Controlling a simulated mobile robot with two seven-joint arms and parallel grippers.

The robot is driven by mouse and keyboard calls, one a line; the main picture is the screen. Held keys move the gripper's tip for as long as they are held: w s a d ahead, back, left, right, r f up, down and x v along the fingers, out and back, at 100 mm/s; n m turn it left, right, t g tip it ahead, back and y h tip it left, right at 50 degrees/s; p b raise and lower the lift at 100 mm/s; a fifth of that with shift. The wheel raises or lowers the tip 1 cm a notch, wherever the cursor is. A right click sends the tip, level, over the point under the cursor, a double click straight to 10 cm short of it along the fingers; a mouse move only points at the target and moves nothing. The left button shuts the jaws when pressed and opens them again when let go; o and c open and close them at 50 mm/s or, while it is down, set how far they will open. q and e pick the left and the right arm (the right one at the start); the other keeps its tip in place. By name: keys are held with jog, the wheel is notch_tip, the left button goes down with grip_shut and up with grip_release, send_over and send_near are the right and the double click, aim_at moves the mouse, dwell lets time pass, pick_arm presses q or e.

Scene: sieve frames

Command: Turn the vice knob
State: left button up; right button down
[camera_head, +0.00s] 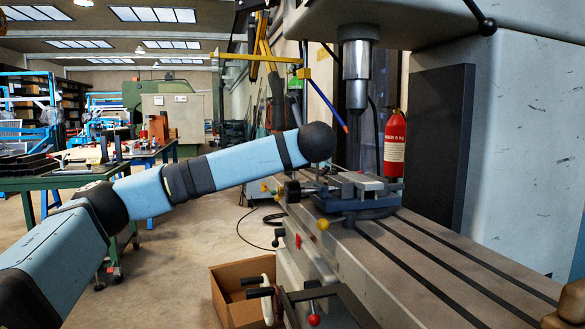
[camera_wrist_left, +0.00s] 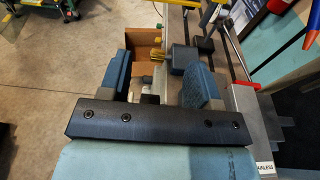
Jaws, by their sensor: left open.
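The vice (camera_head: 362,188) sits on the slotted machine table, under the spindle. A dark, blocky knob-like part (camera_head: 292,191) shows at its left end. A dark block (camera_wrist_left: 184,57), perhaps the vice knob, shows beyond the right finger.
The machine table (camera_head: 440,265) has long slots and bare room right of the vice. The spindle (camera_head: 357,75) hangs above. A cardboard box (camera_head: 228,300) stands on the floor by the machine's cranks. A red fire extinguisher (camera_head: 395,140) stands behind.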

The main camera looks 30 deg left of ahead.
pick_arm(q)
notch_tip(320, 180, up, 9)
jog(key=p, duration=0.2)
jog(key=shift+r, duration=0.2)
pick_arm(e)
jog(key=shift+s+a+f+m+g, duration=0.2)
jog(key=shift+s+a+m+g, duration=0.1)
jog(key=shift+s+m, duration=0.2)
jog(key=shift+s+a+f+m+g, duration=0.25)
jog(key=shift+s+m, duration=0.15)
jog(key=shift+m, duration=0.1)
jog(key=shift+r, duration=0.2)
